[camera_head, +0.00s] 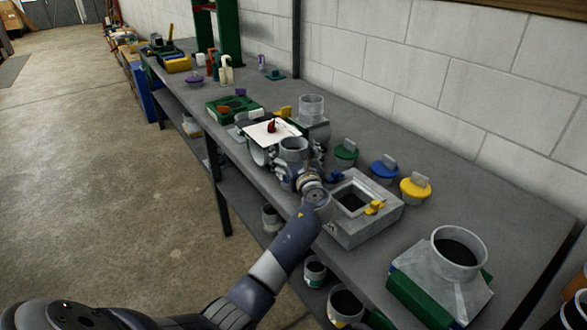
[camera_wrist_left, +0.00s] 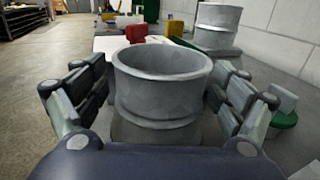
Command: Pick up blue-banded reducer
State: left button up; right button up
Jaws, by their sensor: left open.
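A grey metal reducer with a round open collar (camera_head: 293,146) stands on the workbench, directly at my left gripper (camera_head: 296,168). In the left wrist view its collar (camera_wrist_left: 162,88) sits between the spread fingers, with a gap at each side. My left gripper is open and holds nothing. The lower part of this reducer is hidden by the gripper, and I see no blue band on it. Another grey reducer (camera_head: 311,108) stands just behind it, nearer the wall; it also shows in the left wrist view (camera_wrist_left: 217,28). My right gripper is not in view.
Green (camera_head: 346,152), blue (camera_head: 384,169) and yellow (camera_head: 415,188) lidded plugs stand right of the gripper. A square grey frame (camera_head: 378,222) and a large green-based reducer (camera_head: 458,262) lie nearer. A white sheet (camera_head: 259,134) lies behind. Cinder-block wall (camera_head: 420,60) bounds the bench (camera_head: 500,195).

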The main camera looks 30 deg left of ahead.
pick_arm(q)
jog(key=c, duration=1.7)
